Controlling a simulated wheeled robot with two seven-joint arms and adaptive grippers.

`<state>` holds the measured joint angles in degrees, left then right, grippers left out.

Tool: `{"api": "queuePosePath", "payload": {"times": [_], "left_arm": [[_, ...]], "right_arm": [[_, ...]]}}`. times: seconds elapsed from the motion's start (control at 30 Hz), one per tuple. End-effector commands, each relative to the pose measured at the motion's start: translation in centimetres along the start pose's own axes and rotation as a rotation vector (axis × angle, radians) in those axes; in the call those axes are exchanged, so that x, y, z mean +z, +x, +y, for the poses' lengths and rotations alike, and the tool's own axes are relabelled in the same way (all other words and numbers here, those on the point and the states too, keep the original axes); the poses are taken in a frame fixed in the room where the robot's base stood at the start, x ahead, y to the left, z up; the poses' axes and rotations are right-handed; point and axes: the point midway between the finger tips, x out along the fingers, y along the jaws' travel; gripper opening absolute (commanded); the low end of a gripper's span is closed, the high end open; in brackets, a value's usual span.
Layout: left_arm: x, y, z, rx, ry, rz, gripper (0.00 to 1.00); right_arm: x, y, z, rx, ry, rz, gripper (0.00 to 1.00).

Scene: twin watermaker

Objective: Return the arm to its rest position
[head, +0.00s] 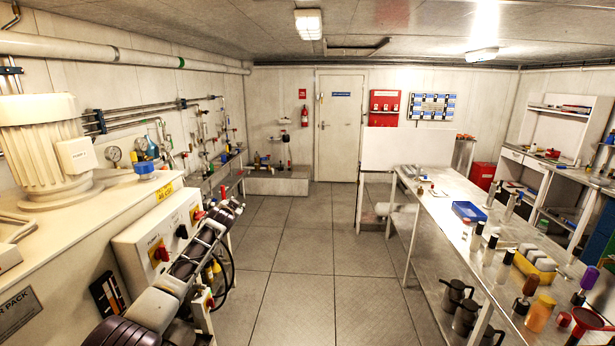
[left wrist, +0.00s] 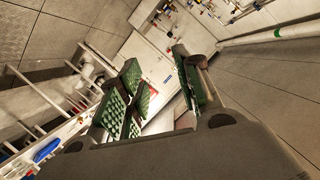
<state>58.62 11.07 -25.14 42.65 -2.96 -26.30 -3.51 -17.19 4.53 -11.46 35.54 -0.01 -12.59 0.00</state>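My left arm reaches in from the lower left of the head view, in front of the white pump cabinet (head: 150,240). Its gripper (head: 232,206) is at the far end, small and hard to make out there. In the left wrist view my left gripper (left wrist: 160,72) shows its green ribbed finger pads spread apart. Nothing is between them; the room's far wall and door (left wrist: 160,70) show through the gap. My right arm and right gripper are not in view.
A long workbench (head: 440,210) with bottles, jugs and a blue tray (head: 468,211) stands on the right. A pipe-covered wall (head: 150,120) and a large motor (head: 45,150) are on the left. The floor (head: 295,250) between is clear.

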Motion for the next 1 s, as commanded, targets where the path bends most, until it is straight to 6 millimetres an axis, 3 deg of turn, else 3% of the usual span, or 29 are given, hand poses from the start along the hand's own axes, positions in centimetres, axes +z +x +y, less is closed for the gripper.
{"api": "queuePosePath", "payload": {"times": [0.03,0.47,0.77,1.0], "left_arm": [[2.4,0.3,1.8,0.019,-0.033,0.000,0.34],[18.6,-0.2,13.1,0.124,-0.171,-0.065,0.34],[30.1,-3.1,20.3,0.184,-0.215,-0.180,0.34],[39.1,-6.8,25.6,0.229,-0.239,-0.290,0.34]], "right_arm": [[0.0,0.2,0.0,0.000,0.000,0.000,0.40],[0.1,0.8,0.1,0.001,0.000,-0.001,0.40],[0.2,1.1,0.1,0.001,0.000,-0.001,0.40],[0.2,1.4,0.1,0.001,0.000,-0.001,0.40]]}}
